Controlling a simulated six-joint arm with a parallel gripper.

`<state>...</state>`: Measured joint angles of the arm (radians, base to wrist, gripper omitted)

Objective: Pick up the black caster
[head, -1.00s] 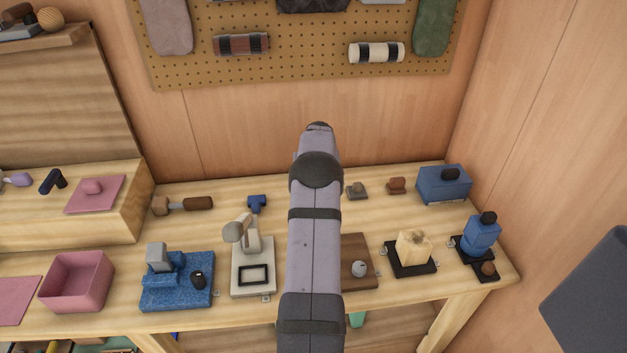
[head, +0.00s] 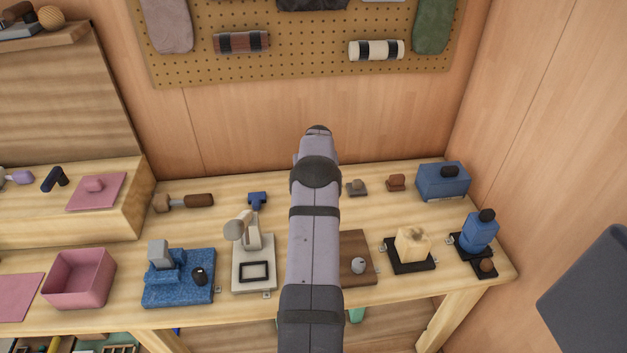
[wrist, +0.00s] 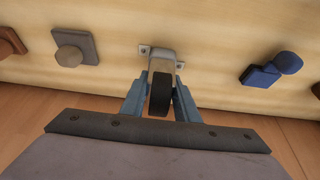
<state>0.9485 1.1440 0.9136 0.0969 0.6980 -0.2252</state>
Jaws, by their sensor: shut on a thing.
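The black caster (wrist: 160,95) is a dark wheel between the two blue-grey fingers of my gripper (wrist: 160,100) in the wrist view. My gripper is shut on it, with a finger against each side. A pale metal bracket (wrist: 161,58) with a screw tab stands just beyond the wheel on the wooden bench; I cannot tell whether the wheel is still joined to it. In the head view my arm hides the gripper and the caster.
A grey block with a tan knob (wrist: 75,48) and a blue piece (wrist: 270,70) lie on either side in the wrist view. On the bench (head: 220,225) stand a blue base (head: 178,290), a pink box (head: 79,279) and a black tray (head: 410,262).

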